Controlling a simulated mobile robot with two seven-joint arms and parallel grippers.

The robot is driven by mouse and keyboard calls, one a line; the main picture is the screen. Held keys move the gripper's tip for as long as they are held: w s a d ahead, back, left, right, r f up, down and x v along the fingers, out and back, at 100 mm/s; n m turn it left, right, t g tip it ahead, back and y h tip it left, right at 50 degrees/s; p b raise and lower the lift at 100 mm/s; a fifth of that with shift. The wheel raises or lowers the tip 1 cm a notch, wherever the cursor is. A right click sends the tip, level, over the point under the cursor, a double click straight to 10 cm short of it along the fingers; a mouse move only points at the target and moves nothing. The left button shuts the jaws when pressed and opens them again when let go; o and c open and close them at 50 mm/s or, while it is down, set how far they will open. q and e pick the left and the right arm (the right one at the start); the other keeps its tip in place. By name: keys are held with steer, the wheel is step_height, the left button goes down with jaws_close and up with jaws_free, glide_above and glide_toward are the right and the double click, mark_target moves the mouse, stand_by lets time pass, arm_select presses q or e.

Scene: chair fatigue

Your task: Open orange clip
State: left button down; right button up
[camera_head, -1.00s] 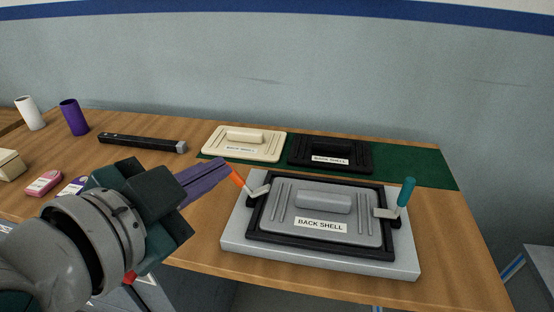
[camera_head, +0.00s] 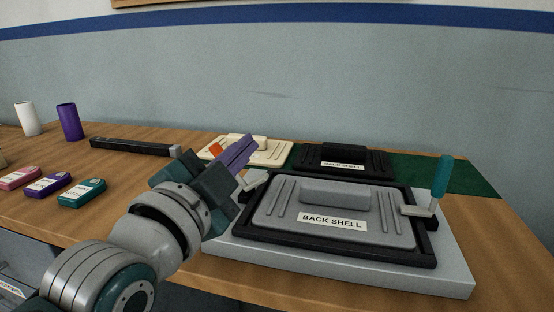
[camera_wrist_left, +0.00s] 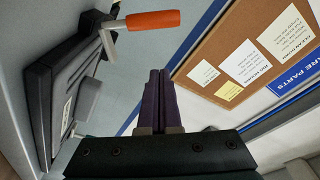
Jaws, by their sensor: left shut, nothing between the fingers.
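The orange clip (camera_head: 215,149) shows its orange handle tip behind my left gripper (camera_head: 250,140) in the head view; the rest of the lever is partly hidden. Its metal arm leads to the left side of the fixture holding the grey back shell (camera_head: 285,205). In the left wrist view the orange handle (camera_wrist_left: 153,20) lies across the top, beyond the purple fingertips (camera_wrist_left: 159,75). The fingers are shut and empty. I cannot tell whether they touch the lever. My right gripper is not in view.
A teal-handled clip (camera_head: 441,177) stands upright on the fixture's right side. Cream (camera_head: 270,152) and black (camera_head: 345,160) back shells lie behind on a green mat (camera_head: 460,176).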

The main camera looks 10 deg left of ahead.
arm_select(q)
steer(key=shift+w+d, duration=0.2)
steer(key=shift+w, duration=0.85)
steer(key=shift+s+a+f+b, duration=0.1)
steer(key=shift+a+f+b, duration=0.05)
steer(key=shift+a+f, duration=0.4)
steer(key=shift+a+f+b, duration=0.15)
steer(key=shift+a+f, duration=0.2)
steer(key=shift+a, duration=0.35)
steer(key=shift+a+f, duration=0.25)
steer(key=shift+a, duration=0.05)
steer(key=n, duration=0.1)
steer(key=a+n, duration=0.1)
steer(key=n, duration=0.1)
steer(key=shift+a+f+b, duration=0.25)
steer(key=shift+f+b, duration=0.05)
steer(key=shift+f, duration=0.05)
steer(key=shift+a+f, duration=0.35)
steer(key=shift+a, duration=0.2)
steer(key=shift+r, duration=0.1)
